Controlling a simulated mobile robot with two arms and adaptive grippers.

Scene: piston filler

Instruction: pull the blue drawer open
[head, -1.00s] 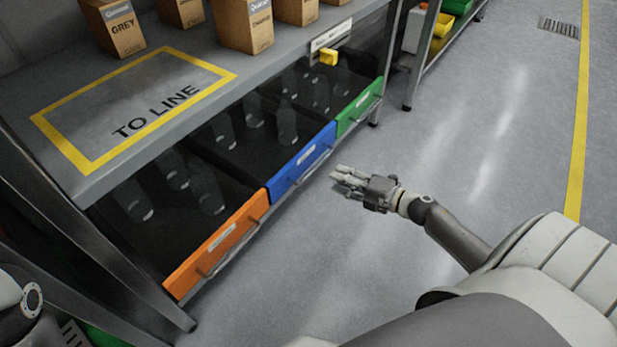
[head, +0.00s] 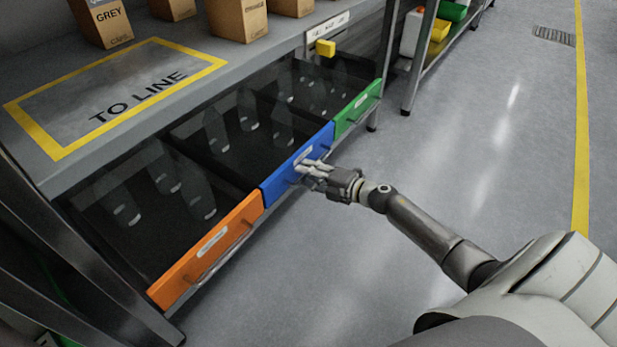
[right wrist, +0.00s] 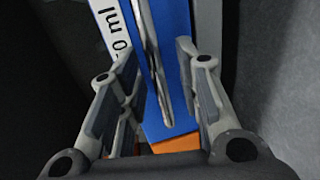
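The blue drawer (head: 281,179) sits between the orange drawer and the green drawer, its front about in line with theirs. Clear bottles show behind its front. My right gripper (head: 307,173) is at the blue front, over its handle. In the right wrist view the blue front (right wrist: 177,30) carries a white label. Its metal handle bar (right wrist: 158,80) runs between the two spread fingers of my right gripper (right wrist: 160,95). There is visible room between the fingers and the bar, so the gripper is open. My left gripper is in neither current view.
The orange drawer (head: 192,264) is nearer and the green drawer (head: 357,108) farther. The grey shelf top (head: 175,107) overhangs them and holds several cardboard boxes (head: 237,18). The floor (head: 480,150) on the right is clear.

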